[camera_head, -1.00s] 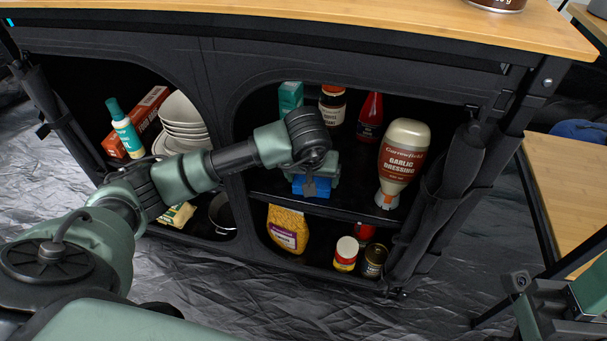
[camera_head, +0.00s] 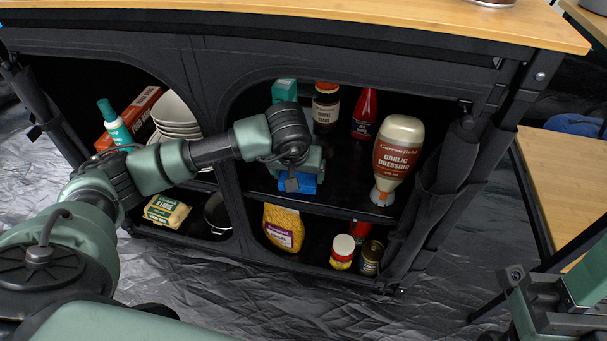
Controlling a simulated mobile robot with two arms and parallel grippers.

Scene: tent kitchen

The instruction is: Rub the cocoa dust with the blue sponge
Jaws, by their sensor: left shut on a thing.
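The blue sponge (camera_head: 297,183) is on the upper right shelf of the black fabric cabinet, near its front edge. My left gripper (camera_head: 297,166) reaches in from the left, points down and is shut on the sponge. The gripper hides the sponge's top. The sponge is low over the shelf, and I cannot tell whether it touches it. I cannot make out any cocoa dust on the dark shelf. Part of my right arm's end (camera_head: 545,305) shows at the lower right, and its jaws cannot be made out.
A garlic dressing bottle (camera_head: 397,160) stands right of the sponge. A teal box (camera_head: 284,91), a coffee beans jar (camera_head: 326,107) and a red bottle (camera_head: 365,114) stand behind. Plates (camera_head: 175,118) are in the left compartment. Dark open shelf lies between sponge and dressing bottle.

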